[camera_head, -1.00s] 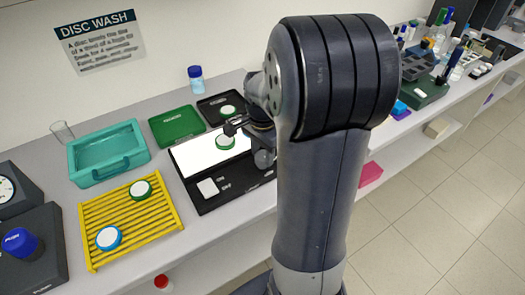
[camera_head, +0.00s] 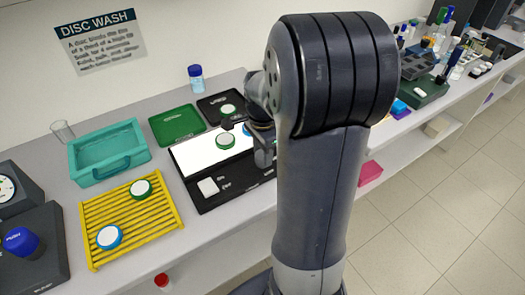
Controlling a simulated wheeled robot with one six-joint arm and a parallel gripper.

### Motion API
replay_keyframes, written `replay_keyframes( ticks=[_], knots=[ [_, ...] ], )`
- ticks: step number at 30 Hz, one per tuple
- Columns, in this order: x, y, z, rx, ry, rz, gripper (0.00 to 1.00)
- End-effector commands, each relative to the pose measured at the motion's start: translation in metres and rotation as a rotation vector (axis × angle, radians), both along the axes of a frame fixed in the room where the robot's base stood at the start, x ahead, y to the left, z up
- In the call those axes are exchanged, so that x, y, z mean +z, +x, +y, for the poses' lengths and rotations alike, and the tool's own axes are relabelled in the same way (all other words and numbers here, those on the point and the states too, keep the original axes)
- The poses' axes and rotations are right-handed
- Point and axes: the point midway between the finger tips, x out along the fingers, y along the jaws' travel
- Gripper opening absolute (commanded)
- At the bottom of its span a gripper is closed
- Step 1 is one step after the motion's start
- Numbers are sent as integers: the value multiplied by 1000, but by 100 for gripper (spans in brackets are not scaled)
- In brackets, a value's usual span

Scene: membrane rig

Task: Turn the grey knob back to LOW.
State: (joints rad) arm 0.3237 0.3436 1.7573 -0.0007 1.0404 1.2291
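My gripper (camera_head: 238,125) is small and dark, over the back right of the bright white panel (camera_head: 195,152), beside my arm. Its fingers are too small and covered to tell open from shut.
A yellow rack (camera_head: 130,222) with a green-rimmed and a blue-rimmed disc is at front left. A teal tub (camera_head: 108,152), a green tray (camera_head: 176,125) and a black tray (camera_head: 213,106) stand behind. Dark devices (camera_head: 32,255) fill the left edge.

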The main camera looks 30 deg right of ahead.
Motion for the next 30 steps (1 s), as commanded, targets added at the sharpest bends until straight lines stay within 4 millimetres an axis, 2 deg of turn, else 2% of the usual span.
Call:
replay_keyframes(
  ticks=[1, 8, 17, 20, 30],
  knots=[
    [1, 1, 0, -1, 0, -2, 43],
    [0, 0, 0, 0, 0, -1, 61],
    [5, 0, 0, 1, 0, -2, 61],
    [18, 1, 0, 1, -1, -5, 61],
    [84, 1, 0, 0, -1, -5, 61]
  ],
)
